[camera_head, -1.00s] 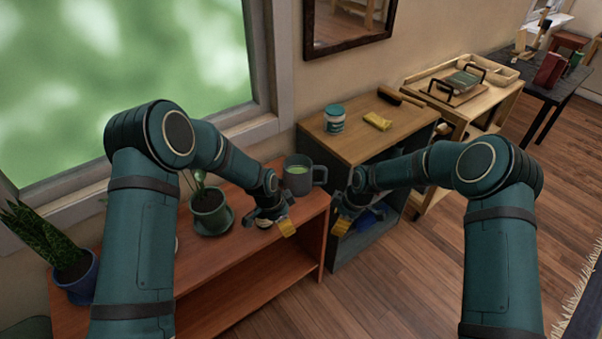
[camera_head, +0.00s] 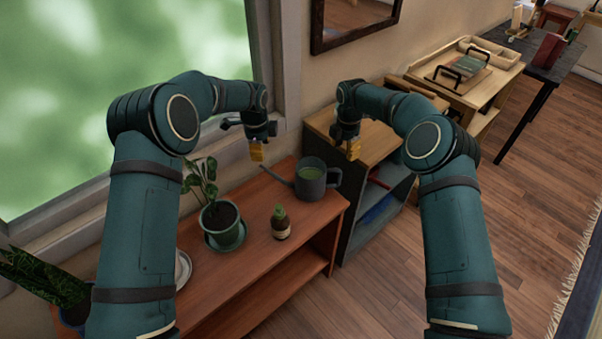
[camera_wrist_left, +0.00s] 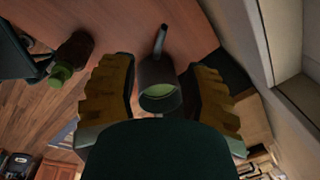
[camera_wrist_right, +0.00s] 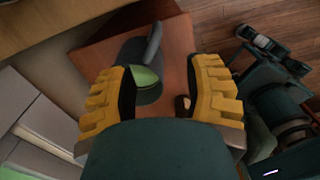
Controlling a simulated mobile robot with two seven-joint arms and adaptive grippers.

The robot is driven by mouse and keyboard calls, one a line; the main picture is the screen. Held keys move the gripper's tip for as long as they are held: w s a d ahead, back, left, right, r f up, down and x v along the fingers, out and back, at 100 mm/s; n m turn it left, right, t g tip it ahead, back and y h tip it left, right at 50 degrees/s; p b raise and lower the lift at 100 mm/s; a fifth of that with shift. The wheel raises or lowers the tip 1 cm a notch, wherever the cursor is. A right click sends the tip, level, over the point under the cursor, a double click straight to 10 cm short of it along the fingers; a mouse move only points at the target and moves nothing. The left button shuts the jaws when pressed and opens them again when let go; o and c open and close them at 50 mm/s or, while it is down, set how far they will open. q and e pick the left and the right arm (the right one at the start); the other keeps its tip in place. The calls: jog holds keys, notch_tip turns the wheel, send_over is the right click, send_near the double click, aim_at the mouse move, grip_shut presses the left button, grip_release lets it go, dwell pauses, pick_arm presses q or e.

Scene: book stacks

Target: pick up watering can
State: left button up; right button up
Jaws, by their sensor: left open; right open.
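The grey watering can (camera_head: 311,181) stands upright at the right end of the reddish wooden shelf top (camera_head: 262,238). Its spout points left, its handle is on the right, and green shows inside it. My left gripper (camera_head: 257,153) is open and empty, above and left of the can. My right gripper (camera_head: 351,150) is open and empty, above and right of the can. In the left wrist view the can (camera_wrist_left: 158,75) shows between the open yellow fingers, further off. In the right wrist view part of the can (camera_wrist_right: 133,53) also shows beyond the open fingers.
A small brown bottle with a green cap (camera_head: 280,223) stands in front of the can. A potted plant (camera_head: 223,230) stands to its left. A dark cabinet with a wooden top (camera_head: 378,148) is close on the right. The window wall is behind.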

aim_at(266, 170)
jog(key=shift+w+a+r, duration=0.1)
jog(key=shift+w+r, duration=0.05)
jog(key=shift+w, duration=0.05)
pick_arm(q)
jog(key=shift+w+a+r, duration=0.1)
jog(key=shift+w+r, duration=0.05)
jog(key=shift+w, duration=0.05)
jog(key=shift+s, duration=0.1)
pick_arm(e)
jog(key=shift+s, duration=0.1)
pick_arm(q)
jog(key=f, duration=0.4)
jog(key=w+f, duration=0.1)
jog(key=f, duration=0.4)
jog(key=w+f, duration=0.1)
jog(key=f, duration=0.3)
jog(key=shift+f, duration=0.35)
pick_arm(e)
notch_tip(266, 170, down, 14)
jog(key=shift+r, duration=0.1)
pick_arm(q)
grip_shut()
pick_arm(e)
grip_shut()
